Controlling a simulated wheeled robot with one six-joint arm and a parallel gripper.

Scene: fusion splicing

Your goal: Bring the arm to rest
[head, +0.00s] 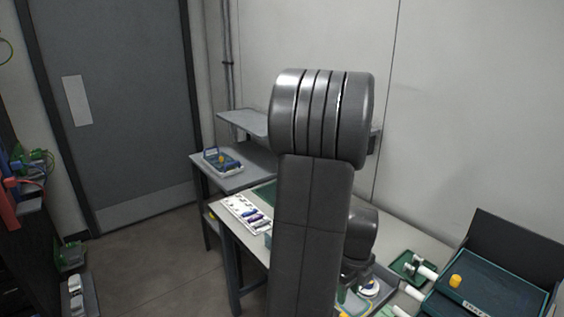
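My own grey arm stands upright in the middle of the head view, with its thick ribbed joint at the top. A further arm link bends down behind it toward the workbench (407,236). My gripper is hidden behind the arm or out of the picture, so its fingers do not show. Whether it holds anything cannot be seen.
The bench holds a white tray (236,207) with small dark items, a green tray (402,268), and a dark case (485,290) with a yellow knob (455,281). A side table (245,178) carries a blue-handled carrier (222,162). Open floor (150,260) lies left, before a grey door (115,100).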

